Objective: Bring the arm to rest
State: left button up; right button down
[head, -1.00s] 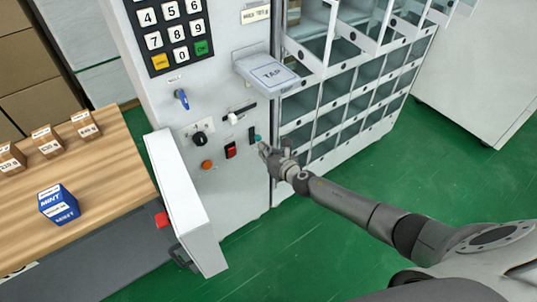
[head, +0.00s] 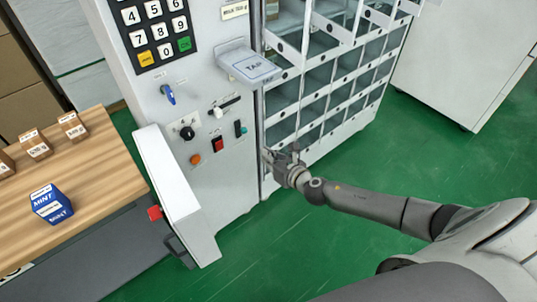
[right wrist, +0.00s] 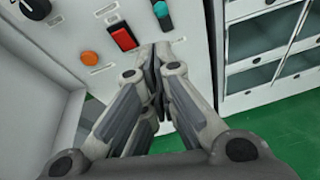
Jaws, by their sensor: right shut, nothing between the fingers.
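My right gripper (head: 272,158) is shut and empty in the head view, in front of the lower right part of the white vending machine's panel (head: 225,170). In the right wrist view its closed fingers (right wrist: 158,55) point at the panel, below the red switch (right wrist: 124,38) and the teal switch (right wrist: 162,14). The gripper looks apart from these controls in the head view. My right arm (head: 370,203) reaches in from the right. My left gripper is not in view.
A grid of open compartments (head: 315,105) stands right of the panel, with several doors swung out. A TAP pad (head: 250,66) juts from the panel. A wooden counter (head: 100,180) at left bears a blue MINT box (head: 50,204) and small brown boxes. Green floor (head: 300,240) is clear.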

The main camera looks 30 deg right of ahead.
jog(key=shift+s, duration=0.1)
dwell(0.3)
jog(key=s+d+f+m+g+h, duration=0.25)
jog(key=s+f+m, duration=0.6)
jog(key=f, duration=0.45)
jog(key=s+d+f+m+g+h, duration=0.1)
jog(key=s+d+f+m+g, duration=0.25)
jog(key=s+f+m, duration=0.8)
jog(key=s+a+f+m+g, duration=0.2)
jog(key=s+a+f+m, duration=0.1)
jog(key=s, duration=0.6)
jog(key=s+a+f+m+g, duration=0.2)
jog(key=s+f+m, duration=0.4)
jog(key=s, duration=0.4)
jog(key=s+a+f+m+g, duration=0.3)
jog(key=s+f, duration=0.4)
jog(key=s, duration=0.3)
jog(key=shift+s+a+m+y, duration=0.2)
jog(key=shift+a+m+y, duration=0.25)
jog(key=shift+a+m, duration=0.35)
jog(key=shift+d+f, duration=0.1)
jog(key=shift+d, duration=0.05)
